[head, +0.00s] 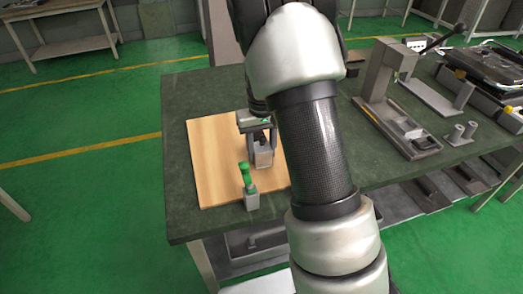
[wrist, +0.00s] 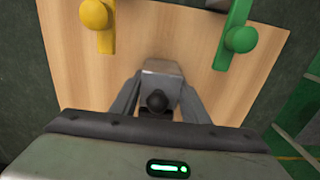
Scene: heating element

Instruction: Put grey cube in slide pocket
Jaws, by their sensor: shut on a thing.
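The grey cube (head: 263,158) has a dark round knob on it, clear in the wrist view (wrist: 162,68). My gripper (head: 261,150) points down over the wooden board, with its fingers shut on the cube from both sides. In the wrist view my gripper (wrist: 160,88) has one finger on each side of the cube. I cannot tell whether the cube touches the board. No slide pocket can be made out with certainty; a grey press-like fixture (head: 377,72) with a low base (head: 407,140) stands to the right on the bench.
The wooden board (head: 214,160) lies on the dark green bench (head: 185,100). A green-knobbed piece (head: 247,178) stands near its front edge. The wrist view shows a yellow-knobbed piece (wrist: 97,15) and a green one (wrist: 240,38).

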